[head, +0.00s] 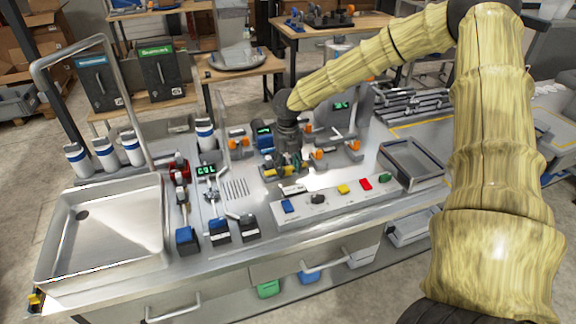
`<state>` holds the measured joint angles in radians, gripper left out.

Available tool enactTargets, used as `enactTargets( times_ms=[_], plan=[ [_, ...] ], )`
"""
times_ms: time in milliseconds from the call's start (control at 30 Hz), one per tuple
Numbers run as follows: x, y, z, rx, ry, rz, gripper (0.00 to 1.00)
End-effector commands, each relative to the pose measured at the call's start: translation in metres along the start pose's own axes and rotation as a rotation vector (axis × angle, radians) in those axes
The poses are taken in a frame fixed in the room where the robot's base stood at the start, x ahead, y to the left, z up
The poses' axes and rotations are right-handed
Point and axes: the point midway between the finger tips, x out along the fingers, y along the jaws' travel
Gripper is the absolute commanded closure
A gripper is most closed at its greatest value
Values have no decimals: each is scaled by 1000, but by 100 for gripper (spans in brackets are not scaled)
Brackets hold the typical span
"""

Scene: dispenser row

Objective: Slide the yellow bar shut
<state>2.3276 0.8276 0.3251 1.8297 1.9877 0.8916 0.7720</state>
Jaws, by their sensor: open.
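My gripper (284,168) points down over the middle of the steel counter, among the dispenser fittings at its back. It is open. Small yellow parts (268,173) show low beside the fingertips; I cannot tell whether they belong to the yellow bar or whether the gripper touches them. The gripper and wrist hide part of this spot. A yellow block (343,188) sits apart on a pale control strip, to the right of and nearer than the gripper.
The control strip (330,203) also carries blue, black, red and green pieces. A steel sink (105,235) is at left, with several white bottles (106,154) behind it. A small steel basin (411,162) is at right. Orange-ended fittings (317,154) crowd around the gripper.

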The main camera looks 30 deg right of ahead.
Motion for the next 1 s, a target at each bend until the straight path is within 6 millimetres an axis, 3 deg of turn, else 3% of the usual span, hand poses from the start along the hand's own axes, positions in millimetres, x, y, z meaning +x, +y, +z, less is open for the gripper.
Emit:
enactTargets(
  times_ms=[33,200,300,1000],
  plan=[
    [0,0,0,0,0,0,55],
    [0,0,0,0,0,0,86],
    [0,0,0,0,0,0,100],
    [0,-1,19,0,-4,0,100]
  ],
)
